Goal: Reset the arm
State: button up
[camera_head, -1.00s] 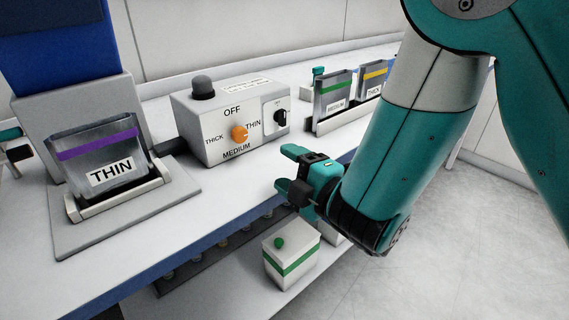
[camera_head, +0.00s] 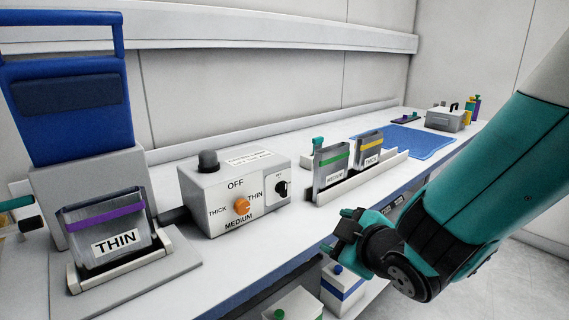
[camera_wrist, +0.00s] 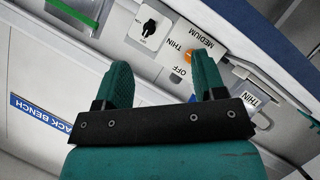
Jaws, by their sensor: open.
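My gripper (camera_head: 345,244) hangs at the front edge of the bench in the head view, at the end of my teal arm. In the wrist view its two teal fingers (camera_wrist: 163,85) stand apart with nothing between them. The gripper is open and empty. Beyond the fingers in the wrist view is the grey control box (camera_wrist: 172,62) with an orange knob. In the head view the control box (camera_head: 217,217) stands on the bench, left of my gripper, and its orange knob (camera_head: 242,206) is beside printed OFF, THIN, MEDIUM and THICK labels.
A holder with a purple-banded THIN pouch (camera_head: 110,226) stands at left by a blue machine (camera_head: 70,100). A rack (camera_head: 362,178) holds green- and yellow-banded pouches. A blue mat (camera_head: 418,141) and grey box (camera_head: 444,119) lie farther back. White containers (camera_head: 342,287) sit below the bench.

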jog(key=s+d+r+m+g+p, duration=0.2)
jog(key=s+r+g, duration=0.3)
jog(key=s, duration=0.6)
jog(key=s+d+r+m+g+p, duration=0.2)
jog(key=s+r+m+g, duration=0.2)
jog(key=s+g, duration=0.3)
jog(key=s+r, duration=0.1)
jog(key=s, duration=0.3)
jog(key=shift+d+r+h, duration=0.15)
jog(key=shift+r+h, duration=0.2)
jog(key=shift+h, duration=0.05)
